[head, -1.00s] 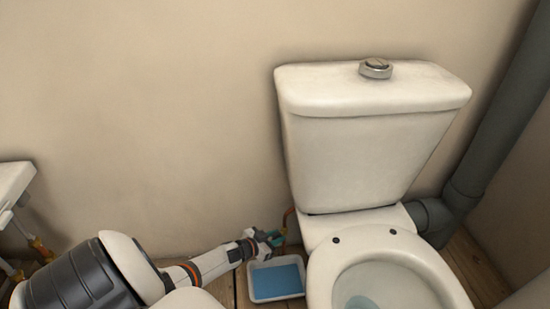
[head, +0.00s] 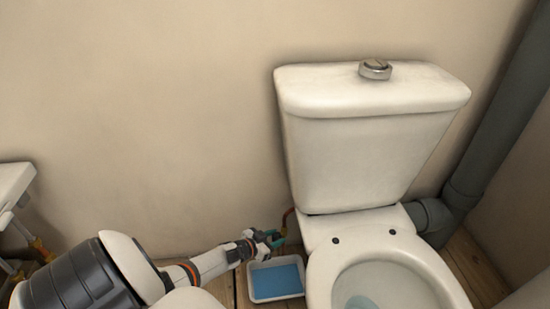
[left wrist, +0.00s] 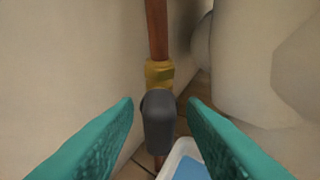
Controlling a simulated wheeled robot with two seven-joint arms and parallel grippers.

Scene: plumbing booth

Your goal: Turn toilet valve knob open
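The valve knob (left wrist: 159,122) is dark grey. In the left wrist view it sits on a copper pipe (left wrist: 157,30) below a brass fitting (left wrist: 159,74). My left gripper (left wrist: 160,103) is open, with its teal fingers on either side of the knob and a visible gap to each. I cannot tell how far the fingertips reach along it. In the head view my left gripper (head: 272,238) is low by the wall, left of the toilet (head: 350,160), and it hides the knob there. My right gripper is not in view.
A white tray (head: 276,298) with blue inside lies on the wooden floor below my left gripper; its edge also shows in the left wrist view (left wrist: 170,162). The wall is close on the left. A grey drain pipe (head: 500,125) stands right of the toilet.

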